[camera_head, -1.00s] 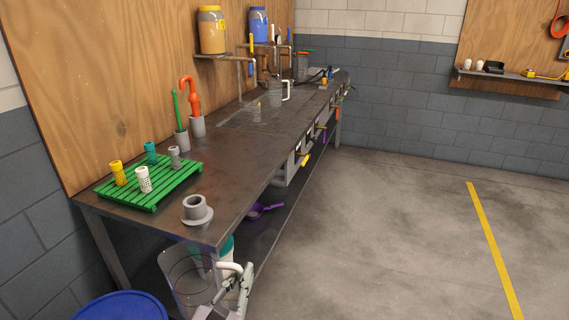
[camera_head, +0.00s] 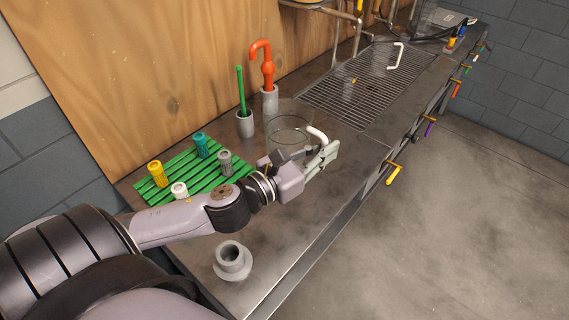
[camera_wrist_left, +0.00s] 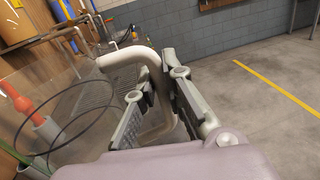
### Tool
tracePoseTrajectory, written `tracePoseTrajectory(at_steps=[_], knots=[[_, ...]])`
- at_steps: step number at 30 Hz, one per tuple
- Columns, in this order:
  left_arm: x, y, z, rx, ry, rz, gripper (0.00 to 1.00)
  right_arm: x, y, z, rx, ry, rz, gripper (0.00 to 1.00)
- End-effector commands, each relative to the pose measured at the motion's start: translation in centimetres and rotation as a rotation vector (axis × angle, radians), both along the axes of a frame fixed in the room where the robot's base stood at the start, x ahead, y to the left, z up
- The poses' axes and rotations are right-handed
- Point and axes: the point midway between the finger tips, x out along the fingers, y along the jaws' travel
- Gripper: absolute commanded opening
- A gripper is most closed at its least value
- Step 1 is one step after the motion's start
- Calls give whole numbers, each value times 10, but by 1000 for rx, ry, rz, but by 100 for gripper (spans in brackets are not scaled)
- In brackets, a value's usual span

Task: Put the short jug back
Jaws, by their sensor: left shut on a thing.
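My left gripper (camera_head: 322,160) is shut on the white handle of a clear jug (camera_head: 288,128), which stands roughly upright over the workbench (camera_head: 330,195), behind the gripper. I cannot tell whether its base touches the bench. The left wrist view shows the bent white handle (camera_wrist_left: 151,62) between the two fingers of my left gripper (camera_wrist_left: 160,105); the see-through jug wall with dark rings (camera_wrist_left: 75,125) is to the left. A second white handle (camera_head: 398,55), seemingly of another clear jug, shows over the metal grate (camera_head: 350,85) farther back. My right gripper is out of view.
A green slatted rack (camera_head: 215,185) with several small nozzles is left of the jug. Grey holders (camera_head: 245,124) with green and orange tools stand close behind it. A grey flanged piece (camera_head: 232,260) sits near the front. Colored taps (camera_head: 394,174) line the bench's right edge.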

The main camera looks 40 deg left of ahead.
Motion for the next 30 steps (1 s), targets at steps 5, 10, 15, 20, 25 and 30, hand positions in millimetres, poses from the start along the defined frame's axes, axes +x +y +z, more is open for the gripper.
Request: tracePoseTrajectory(at_steps=[5, 10, 15, 20, 25, 30], knots=[[1, 1, -7, -5, 5, -9, 0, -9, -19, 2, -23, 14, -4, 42], [1, 1, -53, -7, 7, -4, 0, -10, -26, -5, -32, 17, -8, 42], [1, 1, -99, -7, 5, -2, 0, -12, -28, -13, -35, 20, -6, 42], [1, 0, -135, -4, 4, -5, 0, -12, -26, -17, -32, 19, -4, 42], [1, 0, -153, 0, 1, -8, 0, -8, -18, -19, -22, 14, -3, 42], [0, 0, -172, -2, 3, -7, 0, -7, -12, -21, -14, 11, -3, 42]])
